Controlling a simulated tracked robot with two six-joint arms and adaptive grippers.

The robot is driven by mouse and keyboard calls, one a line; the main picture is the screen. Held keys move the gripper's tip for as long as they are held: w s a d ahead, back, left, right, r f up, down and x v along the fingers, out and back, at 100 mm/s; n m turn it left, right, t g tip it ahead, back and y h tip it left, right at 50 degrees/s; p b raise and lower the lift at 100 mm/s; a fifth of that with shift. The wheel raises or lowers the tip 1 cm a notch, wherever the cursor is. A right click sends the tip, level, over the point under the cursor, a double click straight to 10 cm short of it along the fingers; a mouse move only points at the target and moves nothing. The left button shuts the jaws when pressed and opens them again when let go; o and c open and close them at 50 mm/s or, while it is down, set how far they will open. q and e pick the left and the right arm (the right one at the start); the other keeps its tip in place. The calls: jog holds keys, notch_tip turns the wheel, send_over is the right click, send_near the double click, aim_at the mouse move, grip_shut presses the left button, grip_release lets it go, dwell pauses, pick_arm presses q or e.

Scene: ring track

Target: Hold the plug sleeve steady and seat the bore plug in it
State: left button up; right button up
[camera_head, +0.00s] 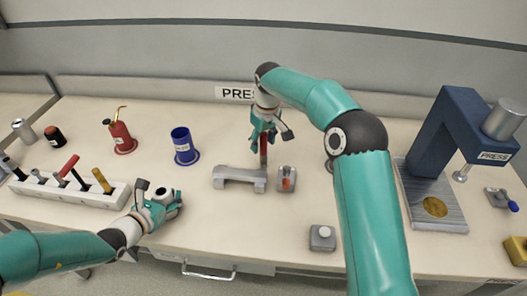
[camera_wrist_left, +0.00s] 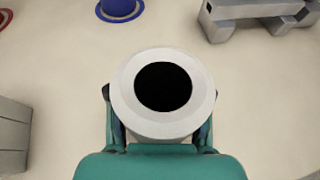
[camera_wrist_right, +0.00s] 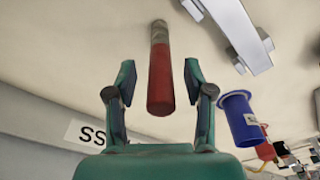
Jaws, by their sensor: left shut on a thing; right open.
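My left gripper (camera_head: 160,205) is shut on the plug sleeve, a pale grey ring-ended tube (camera_wrist_left: 124,100) with a dark, empty bore facing the left wrist camera. In the head view it is at the front left, beside the white rack. The bore plug, a red cylinder with a grey end (camera_wrist_right: 160,85), shows in the right wrist view between and just beyond the open fingers of my right gripper (camera_wrist_right: 158,85). No contact shows. In the head view the plug's red part (camera_head: 263,152) is upright below my right gripper, behind the grey cradle.
The grey cradle (camera_head: 240,179) and a small grey block with a red-orange mark (camera_head: 287,184) stand mid-table. A blue cup (camera_head: 183,147) and red can (camera_head: 121,138) stand left. The rack (camera_head: 90,193) holds several tools. The blue press (camera_head: 445,135) stands right.

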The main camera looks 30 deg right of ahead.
grip_shut()
dwell(0.3)
notch_tip(320, 180, up, 10)
jog(key=shift+r, duration=0.1)
dwell(0.5)
